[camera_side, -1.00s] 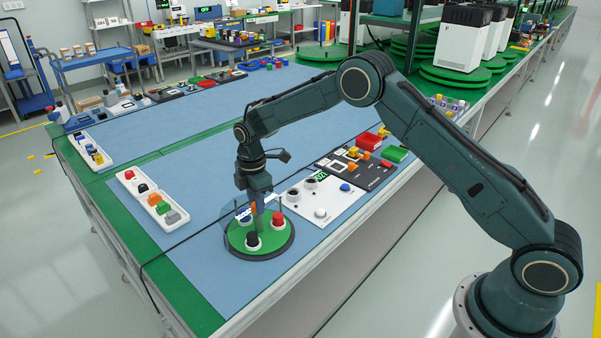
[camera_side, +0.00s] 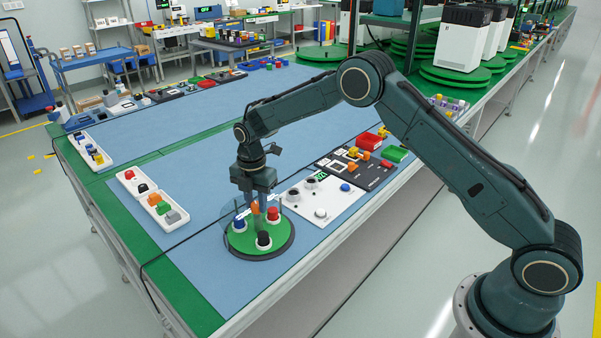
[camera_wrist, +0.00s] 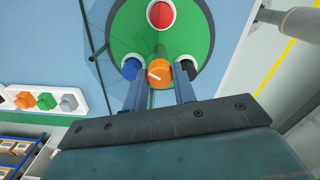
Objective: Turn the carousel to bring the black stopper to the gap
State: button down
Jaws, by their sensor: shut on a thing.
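The carousel is a green disc (camera_side: 240,243) on a dark round base at the mat's front edge. It carries a blue stopper (camera_side: 239,225), a red stopper (camera_side: 272,213) and a black stopper (camera_side: 263,240), each in a white ring. Black is at the front; in the wrist view the black stopper (camera_wrist: 189,64) is right of the jaws, partly hidden. My gripper (camera_side: 256,202) points down over the disc's middle, shut on the orange knob (camera_wrist: 159,72), which bears a white line. A clear shield (camera_wrist: 105,30) covers part of the disc; I cannot tell where its gap is.
A white panel (camera_side: 321,213) with dark dials stands close to the right of the carousel. A white tray (camera_side: 130,186) of coloured parts lies to the left. The blue mat (camera_side: 195,260) between tray and carousel is clear.

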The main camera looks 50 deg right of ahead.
jog(key=shift+n, duration=2.9)
jog(key=c, duration=1.1)
grip_release()
jog(key=shift+r, duration=0.1)
notch_tip(320, 180, up, 14)
jog(key=shift+f, duration=0.15)
